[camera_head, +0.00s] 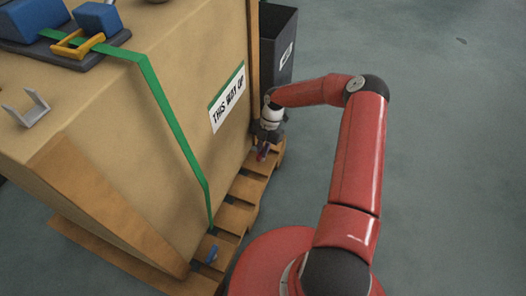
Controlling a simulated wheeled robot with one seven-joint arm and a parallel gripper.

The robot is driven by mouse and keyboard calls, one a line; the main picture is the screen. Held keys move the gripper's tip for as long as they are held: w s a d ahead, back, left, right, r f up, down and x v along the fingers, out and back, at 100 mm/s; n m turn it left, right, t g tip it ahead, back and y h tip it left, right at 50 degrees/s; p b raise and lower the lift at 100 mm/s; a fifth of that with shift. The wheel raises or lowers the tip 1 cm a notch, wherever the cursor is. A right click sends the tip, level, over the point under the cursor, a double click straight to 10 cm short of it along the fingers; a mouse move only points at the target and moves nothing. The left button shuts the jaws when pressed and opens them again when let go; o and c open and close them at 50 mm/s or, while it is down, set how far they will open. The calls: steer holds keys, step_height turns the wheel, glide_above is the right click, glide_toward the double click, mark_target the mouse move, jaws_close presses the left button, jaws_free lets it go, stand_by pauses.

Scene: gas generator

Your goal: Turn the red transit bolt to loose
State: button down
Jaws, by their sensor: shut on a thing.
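My gripper (263,150) is low beside the right face of the big brown crate (180,150), just above the wooden pallet (236,217). The red transit bolt (262,154) shows as a small red spot at the fingertips, near the pallet's far corner. My gripper is shut on it. A small blue bit shows beside the red. The fingers hide most of the bolt, and its turned position is too small to tell. A separate blue piece (211,254) sits on the pallet near the front corner.
A dark bin (278,42) stands behind the crate's far corner, close to my wrist. A green strap (168,112) runs over the crate, with a yellow-handled buckle (77,44) on top. A "THIS WAY UP" label (228,98) is on the side. The grey floor at right is clear.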

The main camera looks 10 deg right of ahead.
steer(key=shift+w+f+n, duration=0.1)
steer(key=shift+n, duration=0.3)
steer(key=c, duration=1.4)
jaws_free()
steer(key=shift+c, duration=0.2)
steer(key=v, duration=0.8)
steer(key=shift+p, duration=0.35)
steer(key=shift+a, duration=0.1)
